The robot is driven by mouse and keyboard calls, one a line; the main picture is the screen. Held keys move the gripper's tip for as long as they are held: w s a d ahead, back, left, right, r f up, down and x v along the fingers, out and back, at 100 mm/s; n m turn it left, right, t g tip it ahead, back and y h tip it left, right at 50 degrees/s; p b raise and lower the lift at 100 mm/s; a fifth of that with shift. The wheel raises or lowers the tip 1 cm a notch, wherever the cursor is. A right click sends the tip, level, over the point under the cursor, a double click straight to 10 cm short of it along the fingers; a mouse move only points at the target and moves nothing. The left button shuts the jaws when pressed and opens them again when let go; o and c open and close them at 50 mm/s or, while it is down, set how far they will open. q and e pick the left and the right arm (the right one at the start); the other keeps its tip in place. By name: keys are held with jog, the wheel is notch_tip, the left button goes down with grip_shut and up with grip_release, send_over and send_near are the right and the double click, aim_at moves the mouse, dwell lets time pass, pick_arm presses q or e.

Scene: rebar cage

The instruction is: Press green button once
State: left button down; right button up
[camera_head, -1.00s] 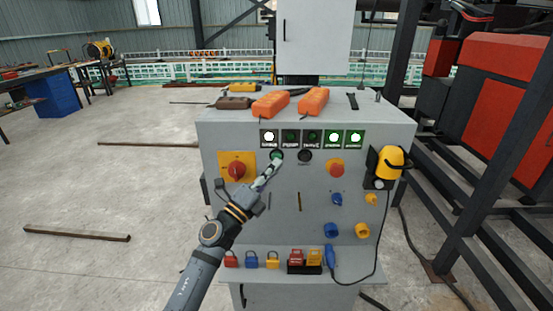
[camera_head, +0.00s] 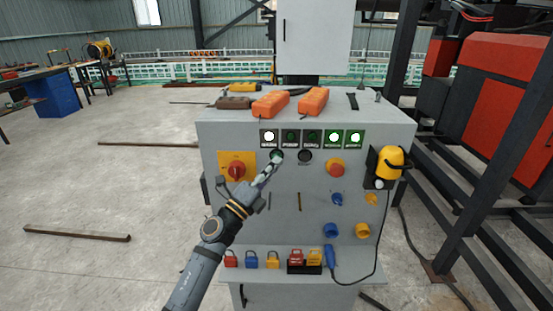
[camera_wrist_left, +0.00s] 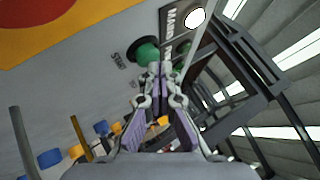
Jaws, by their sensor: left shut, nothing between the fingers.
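The green button (camera_head: 277,155) sits on the upper part of the grey control cabinet (camera_head: 230,205), under the row of indicator lamps. In the left wrist view the green button (camera_wrist_left: 147,54) shows as a green cap in a dark ring, with a "START" label beside it. My left gripper (camera_head: 273,165) is shut and empty, its fingertips (camera_wrist_left: 160,70) right at the lower edge of the button. I cannot tell whether they touch it. The fingers partly cover the button in the head view. My right gripper is not in view.
A black button (camera_head: 305,156) and a red mushroom button (camera_head: 336,167) lie to the right. A red rotary switch (camera_head: 237,170) on a yellow plate is left. A yellow lamp-like device (camera_head: 391,162) hangs at the right edge. Padlocks (camera_head: 272,260) stand on the lower shelf.

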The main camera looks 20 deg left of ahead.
pick_arm(q)
jog(key=shift+w+a, duration=0.2)
jog(key=shift+w, duration=0.5)
dwell(0.6)
jog(key=shift+s, duration=0.1)
jog(key=shift+s+d, duration=0.2)
jog(key=shift+s, duration=0.35)
jog(key=shift+s+d, duration=0.15)
jog(key=shift+s, duration=0.4)
jog(key=s, duration=0.2)
jog(key=s+d+p, duration=0.1)
jog(key=s, duration=0.1)
jog(key=shift+s+d, duration=0.2)
jog(key=shift+s, duration=0.2)
